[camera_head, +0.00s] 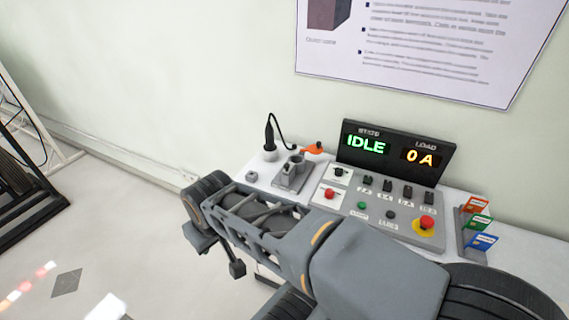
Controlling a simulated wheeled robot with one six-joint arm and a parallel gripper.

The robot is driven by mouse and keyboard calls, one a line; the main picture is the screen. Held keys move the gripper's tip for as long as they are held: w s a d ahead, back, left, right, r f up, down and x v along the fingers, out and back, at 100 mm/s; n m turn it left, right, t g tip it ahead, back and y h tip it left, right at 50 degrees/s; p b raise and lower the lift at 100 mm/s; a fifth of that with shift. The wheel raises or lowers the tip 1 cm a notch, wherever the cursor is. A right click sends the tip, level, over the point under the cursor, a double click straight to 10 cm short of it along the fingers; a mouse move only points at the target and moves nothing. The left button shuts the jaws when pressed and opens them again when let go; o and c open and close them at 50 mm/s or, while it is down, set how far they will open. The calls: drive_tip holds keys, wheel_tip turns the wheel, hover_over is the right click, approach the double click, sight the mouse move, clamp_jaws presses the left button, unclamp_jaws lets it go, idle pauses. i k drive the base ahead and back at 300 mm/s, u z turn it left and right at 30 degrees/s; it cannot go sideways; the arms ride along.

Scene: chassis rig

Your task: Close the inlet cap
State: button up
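A grey metal block (293,174) with a raised upright part stands at the back left of the white bench, and it may be the inlet with its cap. I cannot tell for sure which part is the cap, or whether it is open or shut. My arm crosses the middle of the view from the lower right. My gripper (218,255) hangs at the arm's far left end, in front of and left of the bench, apart from the block. Its fingers are small and dark, and their opening is unclear. Nothing is visibly held.
A black plug (269,138) with a cable stands behind the block, near an orange piece (313,148). A control panel (395,205) has a red stop button (427,223) and a display (392,152) reading IDLE and 0 A. Coloured cards (478,228) stand at right. Floor at left is open.

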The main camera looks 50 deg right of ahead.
sight(317, 148)
drive_tip(key=u, duration=1.2)
drive_tip(key=i, duration=0.7)
drive_tip(key=z, duration=3)
drive_tip(key=i, duration=0.5)
drive_tip(key=z, duration=0.3)
drive_tip(key=k, duration=0.35)
drive_tip(key=z, duration=0.35)
drive_tip(key=i, duration=0.45)
drive_tip(key=u, duration=0.05)
